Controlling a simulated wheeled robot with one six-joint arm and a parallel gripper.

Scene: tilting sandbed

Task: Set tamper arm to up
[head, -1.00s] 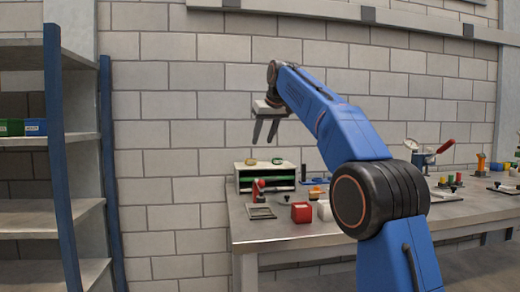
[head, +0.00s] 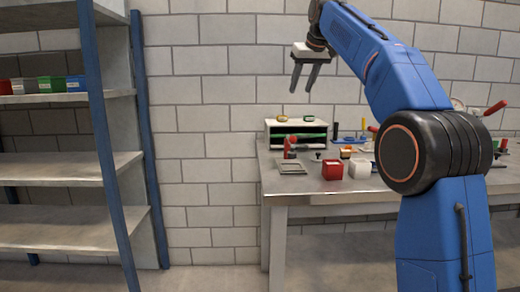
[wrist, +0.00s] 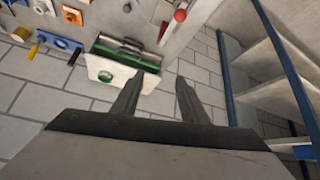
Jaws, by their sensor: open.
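A device with a red handle (head: 495,108) shows at the right of the bench in the head view, mostly hidden behind my arm. A smaller red lever (head: 289,147) stands upright at the bench's left end beside a grey framed plate (head: 292,167). I cannot tell which of these is the tamper arm. In the wrist view a red ball-ended part (wrist: 180,15) shows at the top. My gripper (head: 302,88) is open and empty, high in front of the wall and above the bench's left end, apart from everything. It also shows in the wrist view (wrist: 158,88).
The bench (head: 300,190) holds a white rack (head: 268,133) with green inside, a red block (head: 332,170), a white block (head: 360,168) and small parts. A blue-posted shelf (head: 105,120) with small bins stands left. Wall and floor between them are clear.

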